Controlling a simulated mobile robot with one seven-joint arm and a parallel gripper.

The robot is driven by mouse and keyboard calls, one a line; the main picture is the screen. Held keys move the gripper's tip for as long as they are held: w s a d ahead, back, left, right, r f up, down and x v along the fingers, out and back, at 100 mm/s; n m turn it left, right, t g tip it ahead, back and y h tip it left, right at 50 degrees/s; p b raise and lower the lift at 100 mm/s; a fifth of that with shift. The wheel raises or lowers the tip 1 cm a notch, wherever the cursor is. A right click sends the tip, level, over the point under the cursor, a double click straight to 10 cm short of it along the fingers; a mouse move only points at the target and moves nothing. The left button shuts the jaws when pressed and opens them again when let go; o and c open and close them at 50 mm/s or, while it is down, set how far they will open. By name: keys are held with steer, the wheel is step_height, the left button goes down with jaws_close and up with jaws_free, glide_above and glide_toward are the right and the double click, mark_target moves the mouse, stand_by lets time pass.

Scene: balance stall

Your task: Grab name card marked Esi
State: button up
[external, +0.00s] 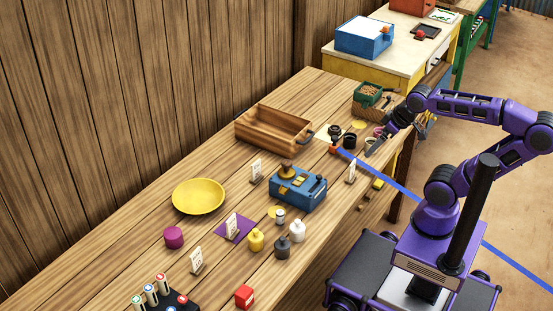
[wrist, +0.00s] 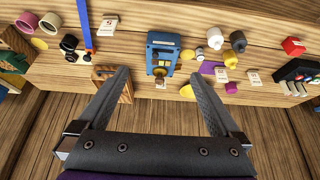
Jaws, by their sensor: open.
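Several small white name cards stand on the wooden table. In the external view one card (external: 351,170) is near the front edge, one (external: 257,170) is behind the blue box, one (external: 232,224) is on a purple mat, and one (external: 196,261) is further front left. The lettering is too small to read, so I cannot tell which is Esi. In the wrist view cards show near the blue strip (wrist: 108,26), on the purple mat (wrist: 221,75) and beside it (wrist: 252,76). My gripper (external: 375,147) is open and empty at the table's right end; its fingers frame the wrist view (wrist: 160,74).
A blue box (external: 298,188) with a brass top stands mid-table. A wooden tray (external: 272,130), yellow plate (external: 198,196), small bottles (external: 283,246), a red box (external: 244,296) and a marker rack (external: 165,300) surround the cards. A blue strip (external: 400,188) crosses the front edge.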

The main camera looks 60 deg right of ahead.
steer(key=c, duration=0.6)
steer(key=shift+c, duration=0.2)
